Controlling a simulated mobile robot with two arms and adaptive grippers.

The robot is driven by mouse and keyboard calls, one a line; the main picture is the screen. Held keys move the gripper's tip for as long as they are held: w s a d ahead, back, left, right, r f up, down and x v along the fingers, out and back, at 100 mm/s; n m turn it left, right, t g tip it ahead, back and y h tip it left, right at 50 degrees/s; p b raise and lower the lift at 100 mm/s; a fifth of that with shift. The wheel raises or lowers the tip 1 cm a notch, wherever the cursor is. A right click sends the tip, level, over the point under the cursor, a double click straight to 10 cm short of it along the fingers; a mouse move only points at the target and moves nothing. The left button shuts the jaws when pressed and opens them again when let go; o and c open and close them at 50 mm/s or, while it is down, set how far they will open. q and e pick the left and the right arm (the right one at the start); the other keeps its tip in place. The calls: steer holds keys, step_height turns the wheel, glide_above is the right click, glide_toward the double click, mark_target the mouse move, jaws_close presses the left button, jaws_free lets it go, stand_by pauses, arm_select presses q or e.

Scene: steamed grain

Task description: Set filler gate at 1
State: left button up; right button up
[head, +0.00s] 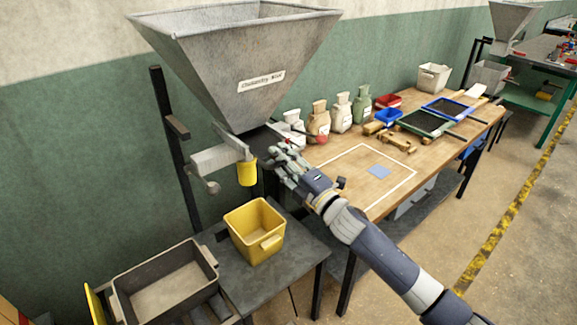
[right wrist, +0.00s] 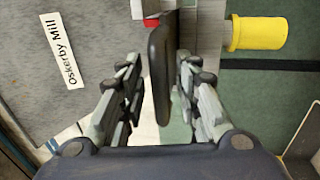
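The grey metal filler hopper (head: 240,70) stands at the left against the wall, with a white label that reads "Oskerby Mill" in the right wrist view (right wrist: 68,56). Under it are a grey chute and a yellow cylinder (head: 247,173), which also shows in the right wrist view (right wrist: 258,33). My right gripper (head: 272,158) is beside the hopper's outlet. In the right wrist view its fingers (right wrist: 160,95) are apart, on either side of a dark upright handle (right wrist: 159,65); a gap shows at its left. No gate number is readable. My left gripper is out of view.
A yellow bin (head: 256,240) stands on a dark stand below the chute, with a grey tub (head: 120,285) to its left. The wooden table (head: 345,205) at right holds several sacks, sieves and a blue card (head: 379,171).

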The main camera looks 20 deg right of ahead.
steer(key=v, duration=1.1)
steer(key=shift+s+f, duration=0.2)
steer(key=shift+s, duration=0.05)
steer(key=shift+d, duration=0.1)
